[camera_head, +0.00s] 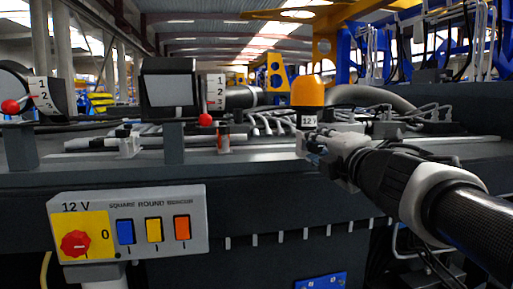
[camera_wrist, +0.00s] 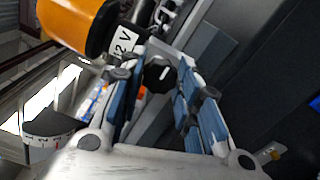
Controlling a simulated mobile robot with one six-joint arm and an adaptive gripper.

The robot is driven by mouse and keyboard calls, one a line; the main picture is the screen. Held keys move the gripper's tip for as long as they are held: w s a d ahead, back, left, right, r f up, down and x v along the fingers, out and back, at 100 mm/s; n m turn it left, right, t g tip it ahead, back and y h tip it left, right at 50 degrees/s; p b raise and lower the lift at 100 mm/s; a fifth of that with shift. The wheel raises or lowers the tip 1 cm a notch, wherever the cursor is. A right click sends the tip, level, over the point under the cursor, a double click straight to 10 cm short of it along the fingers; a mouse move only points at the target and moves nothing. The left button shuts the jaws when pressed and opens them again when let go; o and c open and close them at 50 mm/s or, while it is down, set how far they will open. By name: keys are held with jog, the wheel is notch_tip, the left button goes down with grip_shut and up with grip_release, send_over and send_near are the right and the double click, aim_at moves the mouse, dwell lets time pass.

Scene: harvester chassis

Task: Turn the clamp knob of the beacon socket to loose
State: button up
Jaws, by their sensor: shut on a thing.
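The beacon (camera_head: 308,91) is an orange dome on a dark base, standing upright behind the chassis edge. A white 12 V label (camera_head: 309,121) sits below it. In the wrist view the beacon (camera_wrist: 72,22) is at the top left. The clamp knob (camera_wrist: 158,74) is black with a white pointer mark and lies between my fingertips. My gripper (camera_head: 312,148) reaches in from the right just below the beacon. Its blue-padded fingers (camera_wrist: 158,88) stand on either side of the knob and are shut on it. In the head view my gripper hides the knob.
A grey 12 V panel (camera_head: 130,232) with a red rotary knob (camera_head: 75,243) and blue, yellow and orange switches is at the front left. Red-tipped levers (camera_head: 205,120) with number scales stand behind it. Grey hoses (camera_head: 270,121) run along the chassis top.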

dwell(0.3)
jog(key=o, duration=1.1)
jog(key=s, duration=0.2)
jog(key=s+d, duration=0.1)
jog(key=s, duration=0.4)
jog(key=shift+s+d, duration=0.15)
jog(key=shift+s, duration=0.05)
